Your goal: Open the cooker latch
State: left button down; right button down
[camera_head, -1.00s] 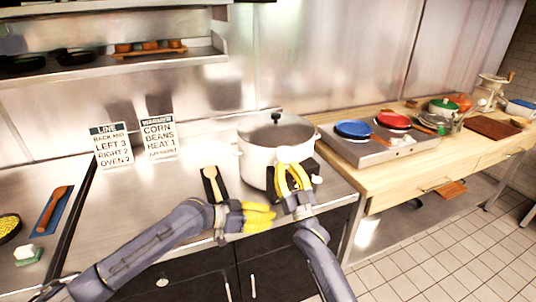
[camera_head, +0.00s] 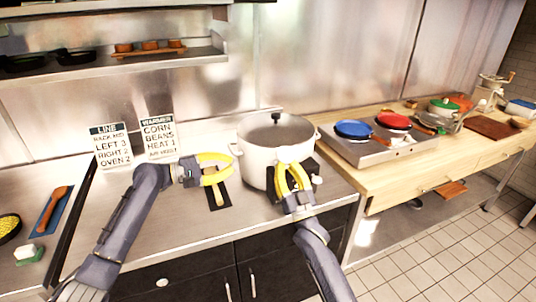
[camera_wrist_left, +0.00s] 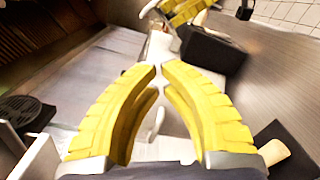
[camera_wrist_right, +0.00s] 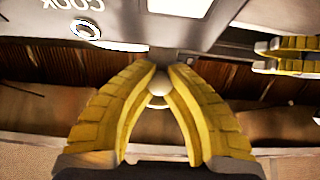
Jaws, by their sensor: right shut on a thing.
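The cooker is a large white pot (camera_head: 262,160) with a dark-knobbed lid, standing on the steel counter; its lid is down. A dark block sits at its front. In the right wrist view, a grey panel (camera_wrist_right: 120,22) carries "COOK" lettering and a ring-shaped dial. My right gripper (camera_head: 283,167) is at the cooker's front, shut on a small pale knob (camera_wrist_right: 158,88), seemingly the latch; the fingers partly hide it. My left gripper (camera_head: 232,166) is left of the cooker, above the counter, its fingertips together with nothing visible between them.
Two signs (camera_head: 159,137) stand at the back left. A wooden table (camera_head: 368,180) at right bears a hotplate with blue and red lids. Bare counter lies left of the mat.

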jog(key=shift+d+r, duration=0.1)
jog(key=shift+r, duration=0.2)
pick_arm(q)
jog(key=w+d+r+n, duration=0.1)
jog(key=w+d+r, duration=0.1)
jog(key=d, duration=1)
jog(key=shift+r, duration=0.25)
